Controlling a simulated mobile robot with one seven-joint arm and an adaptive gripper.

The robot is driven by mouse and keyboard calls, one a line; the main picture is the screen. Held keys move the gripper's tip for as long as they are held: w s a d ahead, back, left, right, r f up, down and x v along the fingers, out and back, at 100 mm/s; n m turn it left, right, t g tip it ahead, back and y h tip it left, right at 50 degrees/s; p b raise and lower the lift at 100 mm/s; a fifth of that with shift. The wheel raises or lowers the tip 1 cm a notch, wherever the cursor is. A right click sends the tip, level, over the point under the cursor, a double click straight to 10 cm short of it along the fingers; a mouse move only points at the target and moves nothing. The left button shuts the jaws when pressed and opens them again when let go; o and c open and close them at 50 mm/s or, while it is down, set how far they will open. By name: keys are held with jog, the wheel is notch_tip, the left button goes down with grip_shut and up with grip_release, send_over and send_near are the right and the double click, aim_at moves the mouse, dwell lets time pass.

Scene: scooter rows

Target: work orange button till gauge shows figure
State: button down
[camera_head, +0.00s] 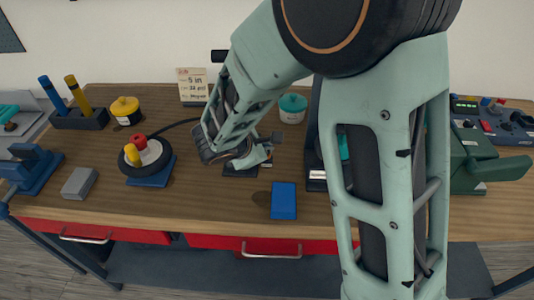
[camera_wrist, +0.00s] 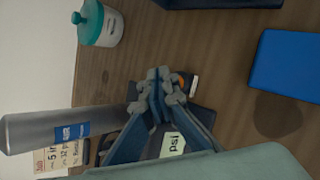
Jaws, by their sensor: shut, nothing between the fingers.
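The gauge is a dark unit (camera_wrist: 200,117) under my gripper in the wrist view. Its pale display (camera_wrist: 172,145) shows "psi"; any digits are hidden behind a finger. A bit of orange, the button (camera_wrist: 181,79), shows just beside my fingertips, mostly covered by them. My gripper (camera_wrist: 158,78) is shut and empty, with its tips over the unit at the button; I cannot tell whether they touch it. In the head view my gripper (camera_head: 262,155) is over the dark unit (camera_head: 240,171). A card (camera_head: 192,85) at the back reads "5 in" and "32 psi", though blurred.
A blue block (camera_head: 284,200) lies near the front. A green vise-like tool (camera_head: 475,155) is at right.

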jog(key=shift+f+b, duration=0.45)
jog(key=shift+b, duration=0.05)
dwell(0.3)
jog(key=shift+r, duration=0.15)
dwell(5.0)
jog(key=shift+r+p, duration=0.55)
jog(key=shift+r, duration=0.25)
jog(key=shift+r+p, duration=1.7)
jog(key=shift+r, duration=0.8)
